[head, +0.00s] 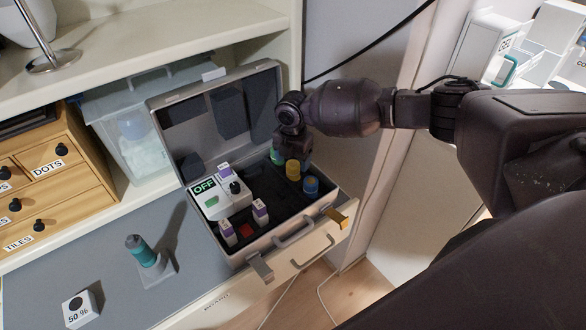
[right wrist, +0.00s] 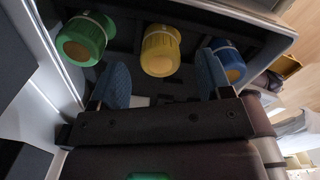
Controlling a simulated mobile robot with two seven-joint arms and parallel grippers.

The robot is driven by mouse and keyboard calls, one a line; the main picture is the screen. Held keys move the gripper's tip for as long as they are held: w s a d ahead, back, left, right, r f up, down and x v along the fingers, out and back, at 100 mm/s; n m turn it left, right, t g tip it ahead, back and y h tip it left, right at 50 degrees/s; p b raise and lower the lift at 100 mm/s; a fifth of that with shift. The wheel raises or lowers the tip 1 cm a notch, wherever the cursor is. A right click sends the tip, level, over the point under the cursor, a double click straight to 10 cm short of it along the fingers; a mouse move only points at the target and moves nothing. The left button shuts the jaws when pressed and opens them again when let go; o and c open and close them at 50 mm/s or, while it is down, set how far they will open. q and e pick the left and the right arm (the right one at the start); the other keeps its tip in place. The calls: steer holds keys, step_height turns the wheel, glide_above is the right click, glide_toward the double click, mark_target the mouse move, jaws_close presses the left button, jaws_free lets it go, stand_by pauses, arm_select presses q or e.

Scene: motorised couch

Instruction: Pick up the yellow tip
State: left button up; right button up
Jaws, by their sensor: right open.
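The yellow tip (head: 293,171) stands in the open grey case, between the green tip (head: 276,157) and the blue tip (head: 311,186). In the right wrist view the yellow tip (right wrist: 160,50) shows in the gap between my two blue finger pads, with the green tip (right wrist: 85,40) left and the blue tip (right wrist: 229,62) right. My right gripper (right wrist: 164,70) is open and empty. In the head view my right gripper (head: 292,146) is just above and behind the yellow tip, its fingers mostly hidden. My left gripper is not in view.
The case (head: 236,252) has its lid (head: 215,115) raised behind the tips. Inside it are an OFF-marked device (head: 208,195) and several white-and-purple boxes. A teal-topped stand (head: 141,252) and a 50 % block (head: 80,308) stand on the grey mat at left.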

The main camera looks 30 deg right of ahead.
step_height(320, 180, down, 3)
steer(key=shift+r, duration=0.15)
steer(key=c, duration=1)
steer(key=shift+r, duration=0.2)
